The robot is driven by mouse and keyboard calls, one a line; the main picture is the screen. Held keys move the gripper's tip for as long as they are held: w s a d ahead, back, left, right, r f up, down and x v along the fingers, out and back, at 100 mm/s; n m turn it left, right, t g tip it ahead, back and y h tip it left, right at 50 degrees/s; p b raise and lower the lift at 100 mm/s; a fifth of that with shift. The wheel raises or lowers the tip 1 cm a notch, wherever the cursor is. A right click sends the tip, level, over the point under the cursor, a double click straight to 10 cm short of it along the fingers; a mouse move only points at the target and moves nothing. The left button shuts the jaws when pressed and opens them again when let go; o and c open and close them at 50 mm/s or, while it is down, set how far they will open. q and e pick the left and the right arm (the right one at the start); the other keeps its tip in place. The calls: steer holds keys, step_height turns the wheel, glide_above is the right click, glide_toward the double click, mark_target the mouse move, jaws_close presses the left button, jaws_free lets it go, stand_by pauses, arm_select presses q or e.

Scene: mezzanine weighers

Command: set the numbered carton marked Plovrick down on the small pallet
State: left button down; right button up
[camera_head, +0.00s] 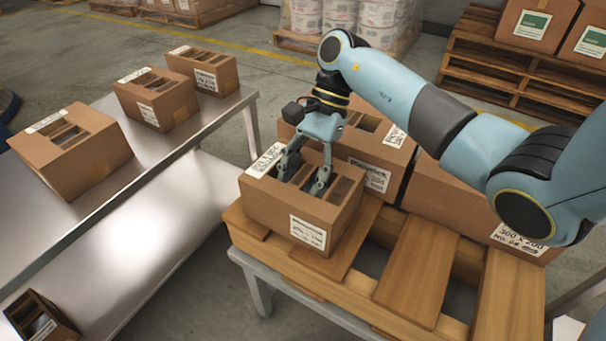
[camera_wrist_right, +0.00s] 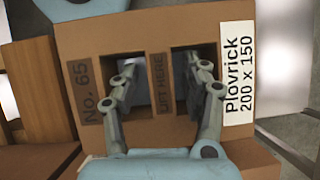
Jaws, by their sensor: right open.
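The Plovrick carton (camera_head: 290,208) is a brown box with two top openings and a white label reading "Plovrick 200 x 150". It stands upright at the left end of the small wooden pallet (camera_head: 417,272) and appears to rest on its slats. In the right wrist view the carton (camera_wrist_right: 130,40) also shows "No. 65" and a "LIFT HERE" bar between its openings. My right gripper (camera_head: 304,185) is open, its fingertips reaching into the openings on either side of that bar (camera_wrist_right: 160,90). The fingertips' lower ends are hidden or hard to see. My left gripper is not in view.
Two larger cartons, one behind (camera_head: 380,150) and one to the right (camera_head: 455,205), stand close by on the pallet. Several cartons, such as this one (camera_head: 75,155), stand on a metal table (camera_head: 165,175) at left. Bare slats lie at the pallet's front right.

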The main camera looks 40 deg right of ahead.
steer(key=v, duration=1.2)
steer(key=shift+d, duration=0.1)
